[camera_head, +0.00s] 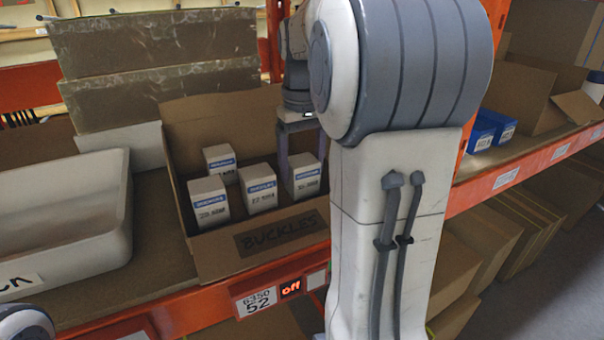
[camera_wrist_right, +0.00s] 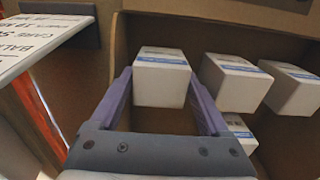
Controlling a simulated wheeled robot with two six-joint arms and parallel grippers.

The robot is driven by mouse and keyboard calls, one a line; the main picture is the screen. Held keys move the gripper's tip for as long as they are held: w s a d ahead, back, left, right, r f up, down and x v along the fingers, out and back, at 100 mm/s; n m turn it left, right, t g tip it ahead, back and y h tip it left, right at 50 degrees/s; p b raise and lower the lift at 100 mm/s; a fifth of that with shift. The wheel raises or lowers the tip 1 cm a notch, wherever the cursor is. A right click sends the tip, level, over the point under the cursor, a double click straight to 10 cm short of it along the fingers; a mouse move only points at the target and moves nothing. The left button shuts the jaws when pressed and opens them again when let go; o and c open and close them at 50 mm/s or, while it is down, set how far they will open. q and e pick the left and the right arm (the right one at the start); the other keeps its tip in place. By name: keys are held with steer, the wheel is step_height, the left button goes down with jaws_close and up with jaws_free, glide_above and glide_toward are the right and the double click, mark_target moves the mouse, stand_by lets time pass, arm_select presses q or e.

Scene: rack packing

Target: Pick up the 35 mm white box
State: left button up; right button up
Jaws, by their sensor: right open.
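Several small white boxes with blue label stripes stand in an open cardboard carton (camera_head: 205,258) marked BUCKLES. The rightmost white box (camera_head: 306,184) is near my right gripper (camera_head: 303,160), which reaches down from above. In the right wrist view, a white box (camera_wrist_right: 161,79) sits between the tips of the two purple fingers of my right gripper (camera_wrist_right: 160,98). The fingers are open, one on each side; contact cannot be made out. The other white boxes (camera_head: 208,201) stand to its left in the head view. The size print is too small to read surely. My left gripper is not in view.
The carton walls stand close around the boxes. A white bin (camera_head: 60,215) is to the left on the shelf. The orange shelf edge (camera_head: 205,320) runs along the front. My right arm hides the middle.

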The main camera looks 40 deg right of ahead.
steer(key=c, duration=1.2)
steer(key=shift+r, duration=0.15)
